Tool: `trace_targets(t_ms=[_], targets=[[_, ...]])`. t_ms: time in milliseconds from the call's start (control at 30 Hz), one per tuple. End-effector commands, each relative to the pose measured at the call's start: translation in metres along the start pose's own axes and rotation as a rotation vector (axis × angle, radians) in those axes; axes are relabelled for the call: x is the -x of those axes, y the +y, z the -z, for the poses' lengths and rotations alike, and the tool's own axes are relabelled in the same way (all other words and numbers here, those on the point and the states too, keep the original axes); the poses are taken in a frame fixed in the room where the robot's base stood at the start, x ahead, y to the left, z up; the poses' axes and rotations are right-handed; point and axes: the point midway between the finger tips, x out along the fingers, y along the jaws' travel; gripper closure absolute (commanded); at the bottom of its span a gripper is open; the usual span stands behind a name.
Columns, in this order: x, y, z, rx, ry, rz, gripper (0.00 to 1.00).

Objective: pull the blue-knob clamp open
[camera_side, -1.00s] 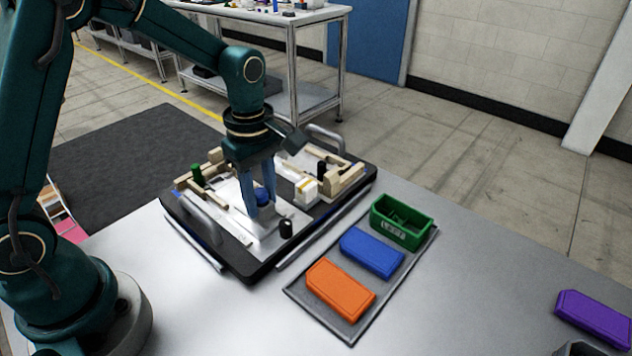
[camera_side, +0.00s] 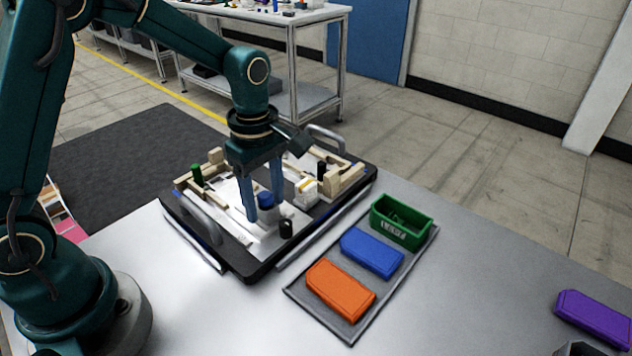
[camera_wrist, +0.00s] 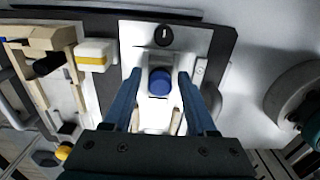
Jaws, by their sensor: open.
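The blue knob (camera_side: 266,199) of the clamp sits near the front of the pallet fixture (camera_side: 252,272). In the wrist view the blue knob (camera_wrist: 160,81) lies between my two fingers, on a pale clamp body. My gripper (camera_side: 264,212) points down over the clamp with its blue fingers apart. In the wrist view my gripper (camera_wrist: 158,78) is open, with a gap on each side of the knob. Whether a finger touches the clamp body cannot be told.
A black knob (camera_side: 286,228) stands close to my fingers at the front. A green knob (camera_side: 196,174) and wooden blocks (camera_side: 345,180) stand elsewhere on the pallet.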

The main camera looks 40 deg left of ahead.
Motion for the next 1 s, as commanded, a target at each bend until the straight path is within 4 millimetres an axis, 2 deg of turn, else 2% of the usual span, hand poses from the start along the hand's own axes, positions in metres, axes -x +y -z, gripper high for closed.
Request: trace_targets(t_ms=[1000], targets=[[0.075, 0.001, 0.0, 0.0, 0.0, -0.004, 0.43]])
